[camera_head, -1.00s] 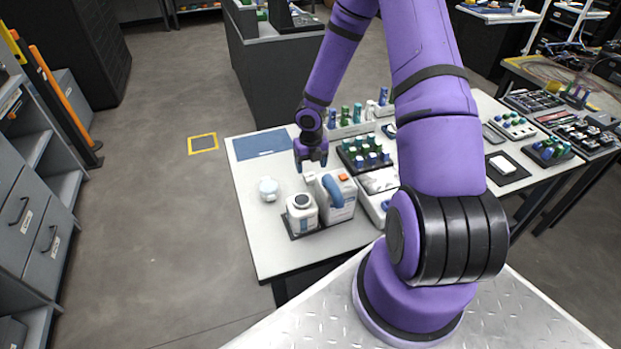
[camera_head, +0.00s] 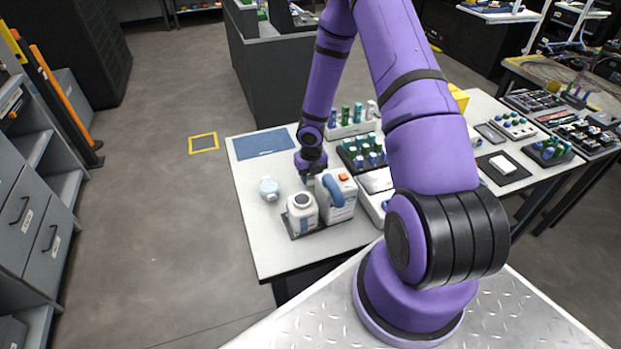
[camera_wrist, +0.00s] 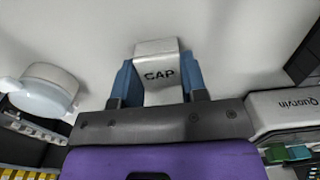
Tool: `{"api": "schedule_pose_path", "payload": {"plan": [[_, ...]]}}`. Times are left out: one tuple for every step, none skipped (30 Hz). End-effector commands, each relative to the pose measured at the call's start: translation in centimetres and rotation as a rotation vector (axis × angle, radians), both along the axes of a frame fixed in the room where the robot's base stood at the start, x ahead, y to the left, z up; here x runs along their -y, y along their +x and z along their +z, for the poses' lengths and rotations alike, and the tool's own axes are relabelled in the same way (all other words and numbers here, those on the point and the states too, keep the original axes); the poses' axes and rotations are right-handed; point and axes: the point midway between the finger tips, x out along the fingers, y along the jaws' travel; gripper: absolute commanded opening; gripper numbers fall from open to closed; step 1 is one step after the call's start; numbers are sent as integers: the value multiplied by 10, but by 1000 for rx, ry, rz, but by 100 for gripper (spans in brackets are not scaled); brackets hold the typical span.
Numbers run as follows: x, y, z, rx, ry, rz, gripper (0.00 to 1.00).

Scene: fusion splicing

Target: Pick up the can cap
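The cap is mostly hidden there.
A small white round container (camera_head: 269,189) stands left of my gripper. A white can (camera_head: 301,212) stands on a dark tray in front. Racks of green and blue bottles (camera_head: 362,153) are to the right. A blue mat (camera_head: 264,143) lies at the back left.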

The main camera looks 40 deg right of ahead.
Motion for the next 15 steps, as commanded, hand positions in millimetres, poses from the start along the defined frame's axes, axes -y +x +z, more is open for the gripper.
{"api": "schedule_pose_path", "payload": {"plan": [[0,0,0,0,0,0,22],[0,0,0,0,0,0,19],[0,0,0,0,0,0,19],[0,0,0,0,0,0,19],[0,0,0,0,0,0,16],[0,0,0,0,0,0,15],[0,0,0,0,0,0,15],[0,0,0,0,0,0,15],[0,0,0,0,0,0,15],[0,0,1,0,0,0,15],[0,0,1,0,0,0,15],[0,0,2,0,1,-1,15],[0,0,3,1,1,-1,15],[0,0,5,1,1,-1,15],[0,0,8,2,2,-1,15]]}}
